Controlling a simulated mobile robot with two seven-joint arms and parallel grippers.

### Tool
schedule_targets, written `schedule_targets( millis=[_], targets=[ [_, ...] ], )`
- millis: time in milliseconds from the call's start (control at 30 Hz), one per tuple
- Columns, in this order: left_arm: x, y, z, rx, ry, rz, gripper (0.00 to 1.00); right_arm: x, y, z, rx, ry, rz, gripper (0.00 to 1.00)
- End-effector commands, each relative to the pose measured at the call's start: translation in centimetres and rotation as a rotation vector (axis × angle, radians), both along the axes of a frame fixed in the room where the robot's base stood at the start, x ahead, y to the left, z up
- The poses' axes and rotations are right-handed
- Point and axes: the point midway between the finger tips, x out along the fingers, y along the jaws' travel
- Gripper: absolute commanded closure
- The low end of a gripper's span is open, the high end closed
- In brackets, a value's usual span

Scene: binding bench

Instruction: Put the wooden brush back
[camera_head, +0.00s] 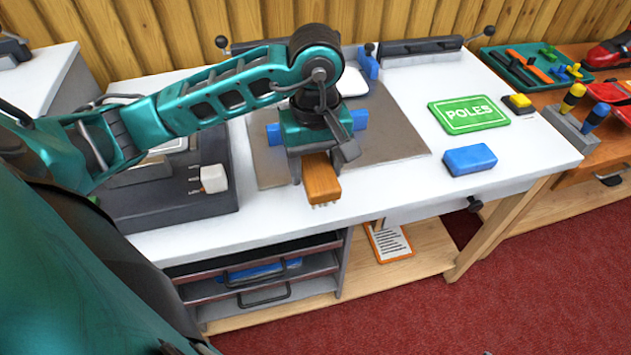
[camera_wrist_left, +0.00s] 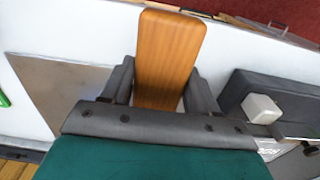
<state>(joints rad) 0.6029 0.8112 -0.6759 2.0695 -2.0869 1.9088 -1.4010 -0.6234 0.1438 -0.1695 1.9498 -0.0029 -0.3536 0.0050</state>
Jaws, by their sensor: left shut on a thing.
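The wooden brush (camera_head: 321,180) is an orange-brown block with pale bristles at its lower front end in the head view. My left gripper (camera_head: 318,165) is shut on it, with one finger on either side, above the front part of the white bench. The brush (camera_wrist_left: 168,55) also shows in the left wrist view, its long flat back between the two fingers of my left gripper (camera_wrist_left: 160,85). The fingers cover part of its sides. My right gripper is not in view.
A grey mat (camera_head: 405,145) lies under and behind my left gripper. A dark device (camera_head: 165,205) with a white block stands to the left. Open shelves (camera_head: 265,275) sit below the bench edge.

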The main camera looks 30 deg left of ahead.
Motion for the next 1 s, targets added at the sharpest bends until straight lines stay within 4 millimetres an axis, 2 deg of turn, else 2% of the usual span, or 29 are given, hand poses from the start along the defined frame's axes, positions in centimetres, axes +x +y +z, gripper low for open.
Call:
schedule_targets(
  millis=[333, 633, 867, 900, 1000],
  targets=[
    [0.0, 0.0, -4.3, 0.001, 0.002, 0.0, 0.65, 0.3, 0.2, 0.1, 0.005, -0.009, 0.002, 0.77],
    [0.0, 0.0, -4.5, 0.002, -0.001, -0.001, 0.65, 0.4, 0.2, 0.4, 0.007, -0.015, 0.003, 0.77],
    [0.0, 0.0, -5.3, 0.001, -0.002, -0.001, 0.65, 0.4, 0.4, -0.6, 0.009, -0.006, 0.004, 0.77],
    [0.0, 0.0, -5.1, 0.0, -0.001, -0.001, 0.36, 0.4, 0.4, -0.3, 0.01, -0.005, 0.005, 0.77],
    [0.0, 0.0, -5.1, 0.001, -0.001, -0.001, 0.27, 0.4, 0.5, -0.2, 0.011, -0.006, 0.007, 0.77]
  ],
)
